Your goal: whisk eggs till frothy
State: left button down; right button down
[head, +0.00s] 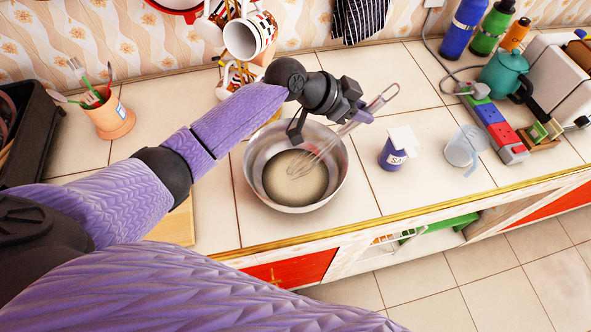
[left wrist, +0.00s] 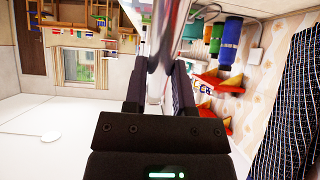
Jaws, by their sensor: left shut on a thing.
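A steel mixing bowl (head: 252,190) stands on the tiled counter, with a pale yellowish liquid (head: 288,188) in its bottom that looks like the eggs. A wire whisk (head: 316,158) slants over the bowl, its wire end down in or just over the liquid. Its handle rises to the upper right. My left gripper (head: 326,122) is above the far rim of the bowl and is shut on the whisk's handle. In the left wrist view the shiny handle (left wrist: 158,62) runs between the two dark fingers (left wrist: 159,92). My right gripper is in neither view.
A blue salt tub (head: 392,154) and a clear measuring cup (head: 463,150) stand right of the bowl. A mug tree (head: 240,72) stands behind, and a utensil pot (head: 108,116) is at left. A power strip (head: 493,125) and teal kettle (head: 503,72) are at right.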

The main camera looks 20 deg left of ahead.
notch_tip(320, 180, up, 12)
jog(key=p, duration=1.2)
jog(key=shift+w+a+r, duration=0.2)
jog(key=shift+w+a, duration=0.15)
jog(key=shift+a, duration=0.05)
